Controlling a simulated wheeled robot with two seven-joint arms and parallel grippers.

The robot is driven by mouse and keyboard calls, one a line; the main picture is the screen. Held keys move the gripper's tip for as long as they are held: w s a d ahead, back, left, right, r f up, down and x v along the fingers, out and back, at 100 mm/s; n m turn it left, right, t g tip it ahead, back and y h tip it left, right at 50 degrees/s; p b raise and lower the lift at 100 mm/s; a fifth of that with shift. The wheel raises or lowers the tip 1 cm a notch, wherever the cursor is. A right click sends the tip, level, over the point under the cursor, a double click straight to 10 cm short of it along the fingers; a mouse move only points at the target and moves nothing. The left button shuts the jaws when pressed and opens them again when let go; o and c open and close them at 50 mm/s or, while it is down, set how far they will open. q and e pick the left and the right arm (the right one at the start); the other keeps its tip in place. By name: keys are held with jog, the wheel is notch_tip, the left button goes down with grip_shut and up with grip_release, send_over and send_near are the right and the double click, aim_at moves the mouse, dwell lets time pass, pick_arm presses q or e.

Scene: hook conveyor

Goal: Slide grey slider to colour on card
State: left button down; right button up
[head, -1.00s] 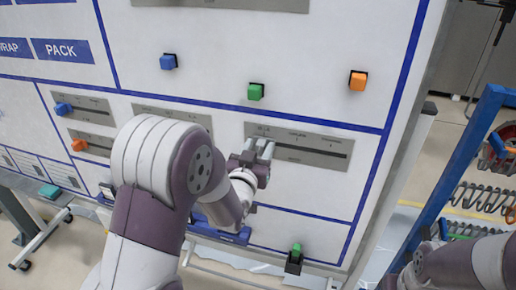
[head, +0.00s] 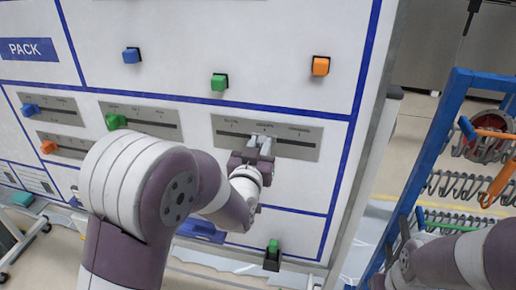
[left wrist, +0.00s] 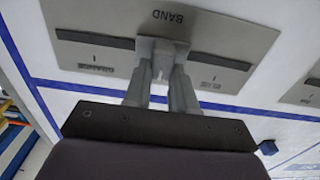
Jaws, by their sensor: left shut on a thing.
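A grey slider knob (left wrist: 161,50) sits near the middle of a dark slot in a grey plate marked BAND (left wrist: 235,30). In the head view this plate (head: 225,135) is the right-hand one on the white board, with small labels above its slot that are too small to read surely. My left gripper (head: 262,145) is shut on the knob, near the middle label; its two fingers show in the left wrist view (left wrist: 161,78). The gripper hides part of the slot. I cannot make out a card. My right gripper is not clearly in view; only my right arm shows.
Blue (head: 131,55), green (head: 219,83) and orange (head: 320,66) blocks sit above on the board. Other plates at left hold blue (head: 30,109), orange (head: 48,147) and green (head: 115,122) knobs. A green-topped black holder (head: 272,255) is below. A blue rack (head: 440,130) stands at right.

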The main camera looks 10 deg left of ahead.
pick_arm(q)
jog(key=shift+a, duration=0.2)
jog(key=c, duration=0.9)
grip_release()
jog(key=shift+d, duration=0.45)
jog(key=s+b, duration=0.1)
jog(key=s, duration=0.3)
jog(key=s+b, duration=0.2)
jog(key=s, duration=0.2)
jog(key=s+b, duration=0.1)
jog(key=s, duration=0.3)
jog(key=shift+s+a+b, duration=0.25)
jog(key=shift+s+b, duration=0.1)
jog(key=shift+s, duration=0.05)
jog(key=shift+r, duration=0.1)
